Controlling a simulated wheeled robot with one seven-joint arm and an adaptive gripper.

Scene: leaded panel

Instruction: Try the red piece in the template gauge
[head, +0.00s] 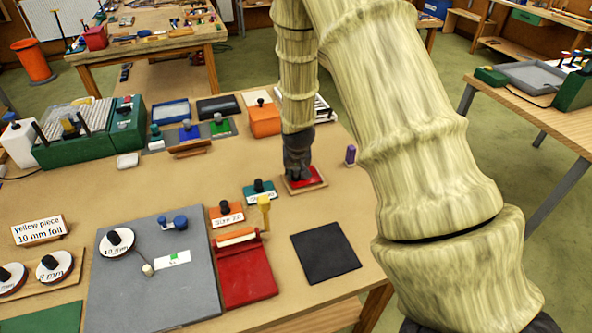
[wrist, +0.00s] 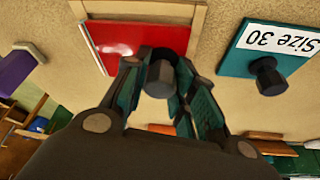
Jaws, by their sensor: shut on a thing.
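The red piece (head: 308,180) is at the template gauge, a pale wooden frame (head: 320,185) on the table. In the wrist view the red piece (wrist: 125,38) is a glossy flat plate with a dark knob (wrist: 159,78), and the wooden frame (wrist: 198,25) borders it. A thin pale strip shows along its left edge. I cannot tell whether it lies flat in the frame. My gripper (head: 298,168), also in the wrist view (wrist: 160,85), is shut on the knob, pointing down. It hides part of the plate in the head view.
A teal block (head: 262,184), labelled "Size 30" in the wrist view, and an orange block (head: 228,207) stand nearby. A purple object (head: 350,155) stands right of the gauge. A black mat (head: 325,252) and a red tray (head: 246,275) lie nearer. Bare tabletop surrounds the gauge's right side.

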